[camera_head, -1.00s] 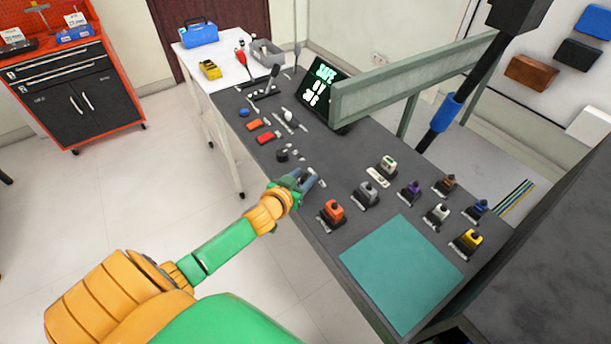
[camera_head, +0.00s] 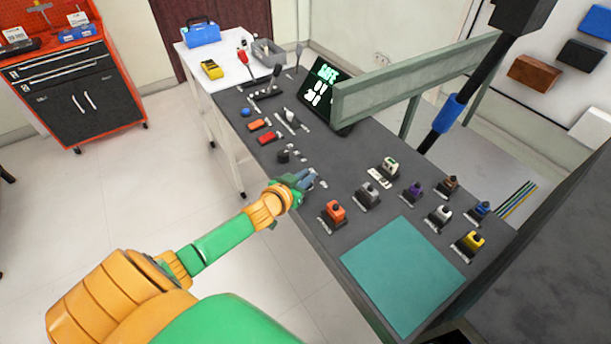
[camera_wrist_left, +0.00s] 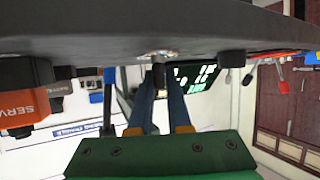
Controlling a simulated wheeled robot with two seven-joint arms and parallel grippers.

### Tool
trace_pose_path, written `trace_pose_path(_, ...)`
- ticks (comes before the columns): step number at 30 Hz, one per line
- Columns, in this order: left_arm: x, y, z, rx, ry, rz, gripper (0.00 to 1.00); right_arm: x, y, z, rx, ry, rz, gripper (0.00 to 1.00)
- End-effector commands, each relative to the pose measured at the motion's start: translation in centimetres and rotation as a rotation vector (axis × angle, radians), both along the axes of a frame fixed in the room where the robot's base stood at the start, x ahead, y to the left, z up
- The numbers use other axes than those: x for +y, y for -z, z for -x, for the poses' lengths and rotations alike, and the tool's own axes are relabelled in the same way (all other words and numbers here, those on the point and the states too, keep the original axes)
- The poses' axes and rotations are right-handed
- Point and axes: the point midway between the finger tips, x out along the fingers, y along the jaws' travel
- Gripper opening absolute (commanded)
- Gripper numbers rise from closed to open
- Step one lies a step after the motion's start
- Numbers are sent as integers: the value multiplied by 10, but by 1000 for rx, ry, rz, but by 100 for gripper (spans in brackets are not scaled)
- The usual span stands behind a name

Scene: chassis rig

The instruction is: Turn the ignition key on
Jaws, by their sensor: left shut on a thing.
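My left gripper (camera_head: 309,180) is at the near edge of the dark console (camera_head: 330,212), among its small controls. In the left wrist view, which looks upside down, the two blue fingers (camera_wrist_left: 160,85) are shut on a small dark piece, the ignition key (camera_wrist_left: 158,76). It stands out from a round metal fitting (camera_wrist_left: 158,56) on the panel. In the head view the fingers hide the key, so its turn angle cannot be read. A lit screen (camera_head: 319,92) at the back of the console shows green and white text. My right gripper is not in view.
An orange block-shaped control (camera_head: 333,211) and a grey one (camera_head: 368,194) stand right of the gripper. A black knob (camera_head: 284,156) and red switches (camera_head: 268,137) lie beyond it. A teal mat (camera_head: 402,275) is clear. A grey-green rail (camera_head: 415,75) crosses behind.

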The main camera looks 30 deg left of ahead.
Motion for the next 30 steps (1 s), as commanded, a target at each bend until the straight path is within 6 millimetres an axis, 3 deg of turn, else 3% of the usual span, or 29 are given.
trace_pose_path(5, 3, 0, 0, 2, 116, -9, 0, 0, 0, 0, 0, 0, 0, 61)
trace_pose_path(11, 4, 3, -1, 0, 298, -14, 0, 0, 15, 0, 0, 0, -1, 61)
trace_pose_path(30, 2, 7, -1, -3, 831, -4, 0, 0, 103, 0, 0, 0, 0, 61)
